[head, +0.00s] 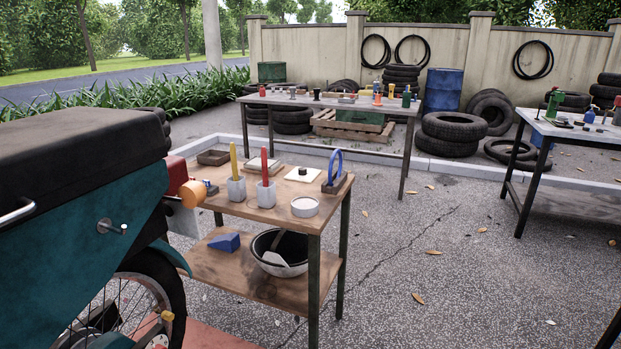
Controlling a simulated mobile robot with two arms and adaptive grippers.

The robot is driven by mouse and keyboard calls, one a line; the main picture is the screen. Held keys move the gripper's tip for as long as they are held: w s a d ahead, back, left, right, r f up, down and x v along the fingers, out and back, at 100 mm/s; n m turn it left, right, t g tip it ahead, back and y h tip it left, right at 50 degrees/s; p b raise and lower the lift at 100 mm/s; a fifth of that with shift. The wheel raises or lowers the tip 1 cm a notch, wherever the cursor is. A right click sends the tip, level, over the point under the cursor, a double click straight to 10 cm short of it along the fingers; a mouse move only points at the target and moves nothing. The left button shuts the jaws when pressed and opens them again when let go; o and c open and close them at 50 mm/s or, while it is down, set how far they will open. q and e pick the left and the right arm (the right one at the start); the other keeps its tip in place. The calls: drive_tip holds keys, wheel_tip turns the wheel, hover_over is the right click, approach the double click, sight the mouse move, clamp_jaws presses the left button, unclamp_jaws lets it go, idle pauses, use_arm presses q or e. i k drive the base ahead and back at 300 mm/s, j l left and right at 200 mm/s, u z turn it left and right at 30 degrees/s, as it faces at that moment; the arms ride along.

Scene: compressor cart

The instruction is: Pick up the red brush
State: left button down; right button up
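A thin red upright handle (264,164), which looks like the red brush, stands in a pale faceted cup (266,194) on the top of a small wooden table (300,218). Its lower end is hidden inside the cup. A similar yellow handle (233,161) stands in another pale cup (236,190) just to its left. Neither of my grippers shows in this view.
A blue loop on a block (335,168), a round white tin (305,207) and a white square (302,174) share the tabletop. A teal cart (70,245) stands close on the left. A bowl (291,267) sits on the lower shelf. Open pavement lies right.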

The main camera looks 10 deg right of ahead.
sight(264, 158)
drive_tip(key=u, duration=1.25)
drive_tip(key=z, duration=1.25)
drive_tip(key=i+l+u, duration=0.15)
drive_tip(key=u, duration=0.35)
drive_tip(key=i+l+u, duration=0.1)
drive_tip(key=u, duration=0.35)
drive_tip(key=l+u, duration=0.25)
drive_tip(key=u, duration=0.25)
drive_tip(key=i+l, duration=0.05)
